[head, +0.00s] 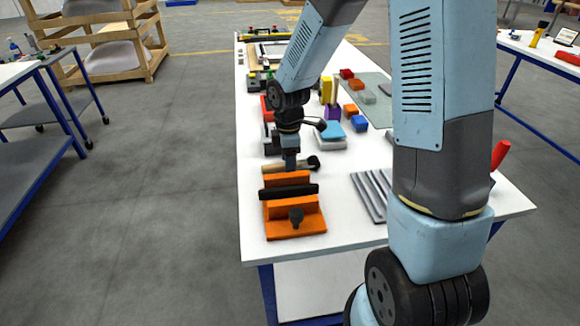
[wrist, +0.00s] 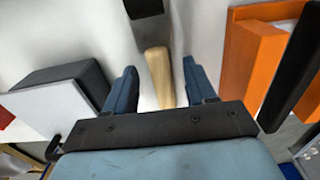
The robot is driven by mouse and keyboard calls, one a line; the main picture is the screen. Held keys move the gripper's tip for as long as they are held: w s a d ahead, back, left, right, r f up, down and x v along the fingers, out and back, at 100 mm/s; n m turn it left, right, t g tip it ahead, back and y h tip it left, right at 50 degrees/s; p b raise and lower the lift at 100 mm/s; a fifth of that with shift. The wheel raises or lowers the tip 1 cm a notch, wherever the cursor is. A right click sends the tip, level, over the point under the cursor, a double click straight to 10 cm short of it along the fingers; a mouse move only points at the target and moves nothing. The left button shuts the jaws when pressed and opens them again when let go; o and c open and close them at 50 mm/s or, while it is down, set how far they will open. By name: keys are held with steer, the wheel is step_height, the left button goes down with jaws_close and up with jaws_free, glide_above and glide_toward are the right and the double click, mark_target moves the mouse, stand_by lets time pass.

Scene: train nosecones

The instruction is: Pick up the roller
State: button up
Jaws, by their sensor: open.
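A tool with a light wooden handle (head: 276,167) and a dark end (head: 313,163) lies on the white table; I cannot tell for sure that it is the roller. In the wrist view its wooden handle (wrist: 158,75) runs between my fingers, with a grey part and a black end beyond. My gripper (wrist: 160,67) is open, one finger on each side of the handle, with a gap to each. In the head view my gripper (head: 290,163) points down over the handle, hiding part of it. How far the fingertips are above the table is unclear.
An orange block (head: 308,225) with a black bar (head: 289,191) stands just nearer; the orange block (wrist: 240,60) is close right in the wrist view. A dark box (wrist: 60,85) is left. Grey ribbed strips (head: 370,197) and coloured blocks (head: 358,125) lie to the right and beyond.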

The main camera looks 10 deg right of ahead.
steer(key=shift+f, duration=0.1)
jaws_close()
stand_by(0.5)
